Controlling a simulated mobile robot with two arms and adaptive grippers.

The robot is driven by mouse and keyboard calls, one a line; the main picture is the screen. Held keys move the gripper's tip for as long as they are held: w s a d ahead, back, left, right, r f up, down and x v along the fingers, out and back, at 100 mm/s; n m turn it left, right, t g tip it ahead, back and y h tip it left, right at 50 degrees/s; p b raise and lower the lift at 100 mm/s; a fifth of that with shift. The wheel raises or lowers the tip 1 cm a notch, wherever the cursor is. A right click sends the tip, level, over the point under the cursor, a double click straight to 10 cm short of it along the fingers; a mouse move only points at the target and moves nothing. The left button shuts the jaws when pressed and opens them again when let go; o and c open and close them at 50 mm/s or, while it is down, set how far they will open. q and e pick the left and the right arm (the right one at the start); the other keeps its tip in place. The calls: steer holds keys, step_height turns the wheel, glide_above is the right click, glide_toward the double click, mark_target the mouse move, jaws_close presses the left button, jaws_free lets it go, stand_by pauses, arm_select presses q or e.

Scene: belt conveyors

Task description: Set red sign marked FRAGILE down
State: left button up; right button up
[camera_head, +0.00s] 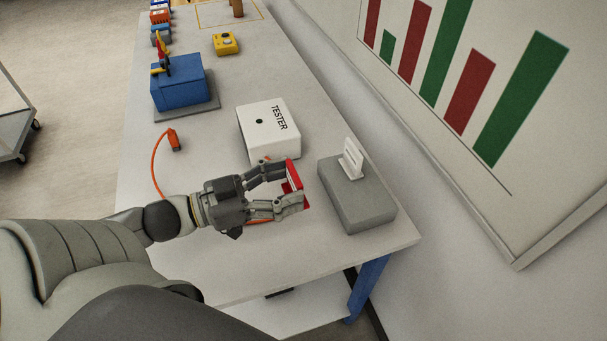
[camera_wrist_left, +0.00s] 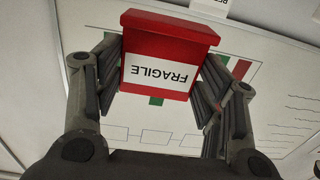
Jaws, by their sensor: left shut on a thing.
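The red sign (camera_head: 293,175) is between the fingers of my left gripper (camera_head: 284,188), above the table near the white TESTER box. In the left wrist view the red sign (camera_wrist_left: 168,42) shows a white label reading FRAGILE, upside down in the picture. The fingers of my left gripper (camera_wrist_left: 165,85) press on both of its sides. In the head view the sign is seen nearly edge-on and partly hidden by the fingers. My right gripper is not in view.
The white TESTER box (camera_head: 268,131) stands just beyond the gripper. A grey block (camera_head: 357,205) holding a small white card (camera_head: 352,158) stands to its right. An orange cable with a plug (camera_head: 174,140) lies at left. A blue box (camera_head: 179,88) and yellow device (camera_head: 226,43) stand farther back. The table's (camera_head: 200,262) near end is clear.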

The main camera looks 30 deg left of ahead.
mark_target(292, 187)
arm_select(q)
steer(key=shift+v, duration=1.75)
steer(key=shift+f, duration=0.1)
steer(key=shift+s+f+n+t+y, duration=0.15)
steer(key=shift+f+n+t+y, duration=0.15)
steer(key=shift+f+n+y, duration=0.15)
steer(key=w+d+n+t+y, duration=0.2)
steer(key=d+n+y, duration=0.4)
steer(key=d+y, duration=0.3)
steer(key=shift+w+f+t+y, duration=0.35)
steer(key=shift+w+f+t, duration=0.05)
steer(key=shift+w+f, duration=0.1)
